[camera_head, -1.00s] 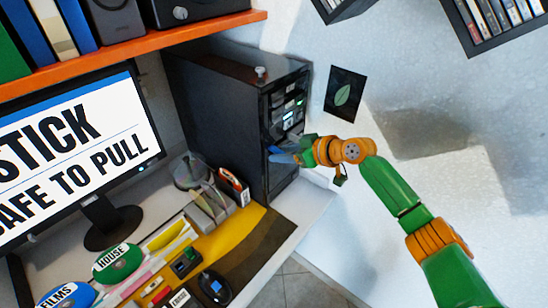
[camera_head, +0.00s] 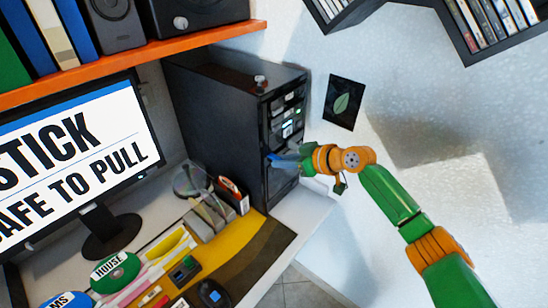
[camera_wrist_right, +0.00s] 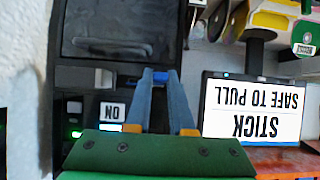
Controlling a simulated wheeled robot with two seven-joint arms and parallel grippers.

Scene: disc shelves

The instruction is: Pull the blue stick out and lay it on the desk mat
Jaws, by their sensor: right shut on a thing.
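My right gripper (camera_head: 277,160) is at the front of the black computer tower (camera_head: 222,130). In the right wrist view its two blue-grey fingers (camera_wrist_right: 160,76) come together at the tips against the tower's front panel. They are shut on the blue stick (camera_wrist_right: 161,75), of which only a small blue bit shows between the tips. The rest of the stick is hidden by the fingers and the panel. The desk mat (camera_head: 265,243), yellow and dark brown, lies on the desk below and left of the gripper. My left gripper is not in view.
The monitor (camera_head: 75,150) reads "STICK SAFE TO PULL". An orange shelf (camera_head: 130,55) hangs above. The mat's dark right part is clear.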

